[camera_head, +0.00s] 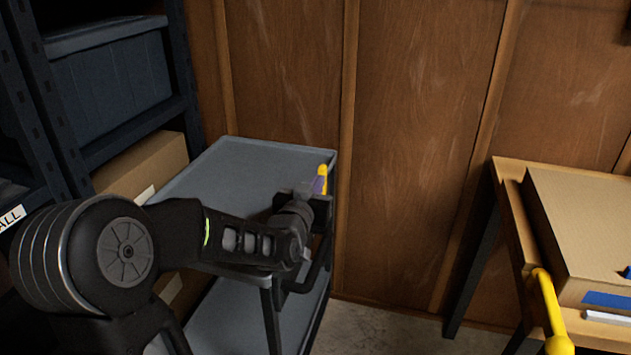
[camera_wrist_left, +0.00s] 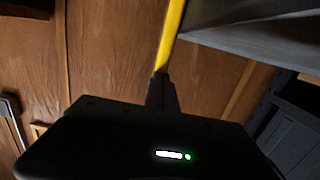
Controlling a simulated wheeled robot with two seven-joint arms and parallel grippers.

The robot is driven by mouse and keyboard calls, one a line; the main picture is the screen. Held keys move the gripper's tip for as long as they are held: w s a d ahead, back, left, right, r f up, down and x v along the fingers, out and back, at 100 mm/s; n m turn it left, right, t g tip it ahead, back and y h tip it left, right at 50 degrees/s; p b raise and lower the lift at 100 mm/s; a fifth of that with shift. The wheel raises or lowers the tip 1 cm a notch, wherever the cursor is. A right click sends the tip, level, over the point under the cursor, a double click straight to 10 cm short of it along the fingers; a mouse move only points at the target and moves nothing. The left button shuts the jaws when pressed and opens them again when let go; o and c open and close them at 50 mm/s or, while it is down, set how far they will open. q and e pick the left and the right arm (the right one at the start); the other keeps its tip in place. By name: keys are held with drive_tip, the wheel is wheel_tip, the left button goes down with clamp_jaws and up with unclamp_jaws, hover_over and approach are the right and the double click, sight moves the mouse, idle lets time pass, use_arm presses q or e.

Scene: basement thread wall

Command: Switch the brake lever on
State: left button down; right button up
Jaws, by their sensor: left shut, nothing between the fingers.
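A yellow lever-like bar (camera_head: 322,171) stands at the right edge of the grey cart, beside my left gripper (camera_head: 308,194). In the left wrist view the yellow bar (camera_wrist_left: 172,32) runs up from just beyond the tips of my left gripper (camera_wrist_left: 161,78). The fingers are shut with nothing between them. They are at or very near the bar's lower visible end; I cannot tell if they touch. The bar's base is hidden by the gripper. My right gripper is not in view.
The grey cart (camera_head: 235,160) stands against the wooden wall (camera_head: 420,140). Dark shelving (camera_head: 55,130) with a bin (camera_head: 110,80) and a cardboard box (camera_head: 150,165) is at left. A wooden table (camera_head: 510,175) with a box (camera_head: 590,220) and another yellow bar (camera_head: 549,300) is at right. Floor shows between.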

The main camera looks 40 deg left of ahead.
sight(324, 166)
use_arm(q)
drive_tip(key=w+g+p, duration=0.1)
drive_tip(key=p, duration=0.3)
drive_tip(key=w+a+r+g+h+p, duration=0.1)
drive_tip(key=w+p, duration=0.1)
drive_tip(key=p, duration=0.2)
drive_tip(key=w+g+p, duration=0.2)
drive_tip(key=p, duration=0.2)
drive_tip(key=shift+a+r, duration=0.3)
drive_tip(key=shift+r, duration=0.05)
drive_tip(key=w+f+g+p, duration=0.1)
drive_tip(key=w+a+h+p, duration=0.1)
drive_tip(key=p, duration=0.1)
drive_tip(key=shift+w+f+g, duration=0.1)
drive_tip(key=shift+f+g, duration=0.25)
drive_tip(key=shift+g, duration=0.05)
drive_tip(key=shift+w+a+f, duration=0.15)
drive_tip(key=shift+w+f, duration=0.2)
drive_tip(key=shift+w, duration=0.05)
drive_tip(key=shift+r+p, duration=0.1)
drive_tip(key=shift+p, duration=0.2)
drive_tip(key=shift+w, duration=0.1)
drive_tip(key=shift+r, duration=0.25)
